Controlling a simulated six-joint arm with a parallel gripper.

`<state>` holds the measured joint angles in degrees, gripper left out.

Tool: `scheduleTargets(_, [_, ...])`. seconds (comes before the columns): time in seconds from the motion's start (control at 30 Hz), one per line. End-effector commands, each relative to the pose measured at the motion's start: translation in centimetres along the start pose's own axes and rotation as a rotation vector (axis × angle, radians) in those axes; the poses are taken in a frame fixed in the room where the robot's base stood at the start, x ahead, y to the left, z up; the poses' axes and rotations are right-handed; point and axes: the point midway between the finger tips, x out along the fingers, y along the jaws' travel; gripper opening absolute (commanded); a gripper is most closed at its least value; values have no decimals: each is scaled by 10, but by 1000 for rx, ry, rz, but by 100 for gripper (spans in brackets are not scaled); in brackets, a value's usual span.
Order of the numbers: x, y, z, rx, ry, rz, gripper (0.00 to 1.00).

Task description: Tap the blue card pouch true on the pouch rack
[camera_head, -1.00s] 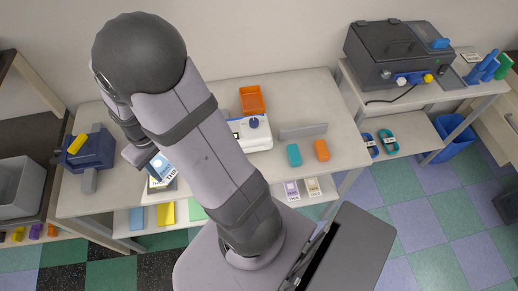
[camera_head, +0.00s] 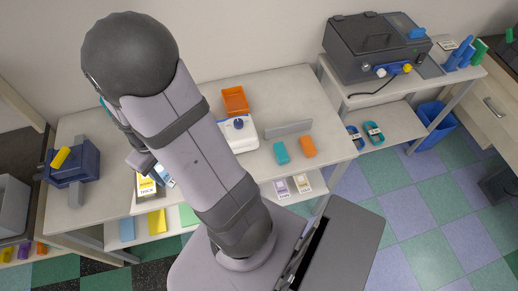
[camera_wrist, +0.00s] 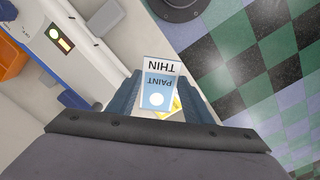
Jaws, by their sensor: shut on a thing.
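The blue card pouch (camera_wrist: 157,90), a flat blue-and-white packet printed PAINT and THIN, is between the fingers of my gripper (camera_wrist: 158,98) in the wrist view. My gripper is shut on it. In the head view the pouch (camera_head: 165,175) shows only in part beside my arm, above the table's front edge. A yellow-and-white pouch (camera_head: 147,186) stands just left of it, and a yellow bit (camera_wrist: 176,104) shows behind the blue pouch in the wrist view. The pouch rack is mostly hidden by my arm and the pouches; I cannot tell whether the blue pouch touches it.
A white-and-blue machine (camera_head: 240,134), an orange tray (camera_head: 235,101), a low grey upright strip (camera_head: 288,129), a teal block (camera_head: 281,153) and an orange block (camera_head: 308,147) are on the table (camera_head: 292,88). A dark blue device (camera_head: 73,165) stands at left.

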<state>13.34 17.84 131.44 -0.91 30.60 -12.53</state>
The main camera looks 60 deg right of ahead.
Motion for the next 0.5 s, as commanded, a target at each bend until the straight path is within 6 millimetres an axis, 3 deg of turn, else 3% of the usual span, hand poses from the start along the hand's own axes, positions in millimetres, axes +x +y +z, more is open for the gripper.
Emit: scheduleTargets(0.5, [4, 17, 16, 1, 0, 0, 25])
